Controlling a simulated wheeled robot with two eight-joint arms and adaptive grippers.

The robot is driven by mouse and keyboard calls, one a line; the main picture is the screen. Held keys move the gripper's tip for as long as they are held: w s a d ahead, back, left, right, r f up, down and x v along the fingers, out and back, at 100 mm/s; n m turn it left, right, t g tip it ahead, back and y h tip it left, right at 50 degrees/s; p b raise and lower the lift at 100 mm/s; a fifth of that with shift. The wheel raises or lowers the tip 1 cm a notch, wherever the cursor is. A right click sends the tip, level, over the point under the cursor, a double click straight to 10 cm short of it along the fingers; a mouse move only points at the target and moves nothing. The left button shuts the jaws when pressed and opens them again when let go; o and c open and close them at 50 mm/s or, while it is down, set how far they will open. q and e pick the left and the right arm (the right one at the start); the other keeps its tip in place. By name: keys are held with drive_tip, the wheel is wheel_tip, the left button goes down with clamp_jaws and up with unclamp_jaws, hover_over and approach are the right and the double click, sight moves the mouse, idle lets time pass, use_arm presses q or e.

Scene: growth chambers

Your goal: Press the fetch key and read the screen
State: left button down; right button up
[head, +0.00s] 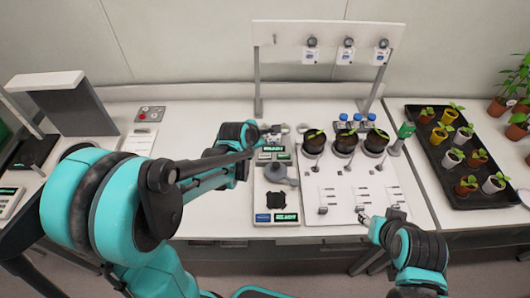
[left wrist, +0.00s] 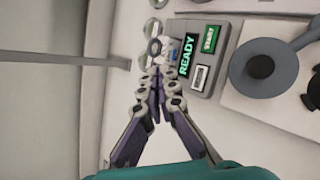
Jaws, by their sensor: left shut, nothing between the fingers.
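My left gripper (head: 270,132) is shut and empty at the back left of the white board; its fingertips also meet in the left wrist view (left wrist: 156,66). They are beside a grey unit (left wrist: 222,62) with a green READY screen (left wrist: 187,54) and a green START key (left wrist: 210,39). Whether the fingertips touch anything is unclear. In the head view, a second green screen (head: 286,217) and a blue key or label (head: 262,217) sit at the front left; their text is too small to read. My right gripper (head: 366,219) is near the board's front edge; its finger gap is unclear.
Several dark pots (head: 345,141) with seedlings stand on the board. A grey round pan-like part (left wrist: 258,67) lies beside the grey unit. A frame (head: 325,28) rises behind. A black plant tray (head: 417,150) is at right, and a small red-button box (head: 150,113) at left.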

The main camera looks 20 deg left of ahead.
sight(264, 157)
use_arm(q)
drive_tip(key=shift+w+f+n, duration=0.1)
drive_tip(key=shift+w+n, duration=0.15)
drive_tip(key=shift+n, duration=0.05)
drive_tip(key=shift+f, duration=0.1)
wheel_tip(264, 157, down, 9)
drive_tip(key=b, duration=0.7)
idle(1.3)
drive_tip(key=shift+f+b, duration=0.2)
drive_tip(key=shift+b, duration=0.3)
drive_tip(key=shift+f+b, duration=0.35)
drive_tip(key=shift+f, duration=0.05)
drive_tip(key=shift+r, duration=0.15)
idle(0.6)
drive_tip(key=shift+r+p, duration=0.65)
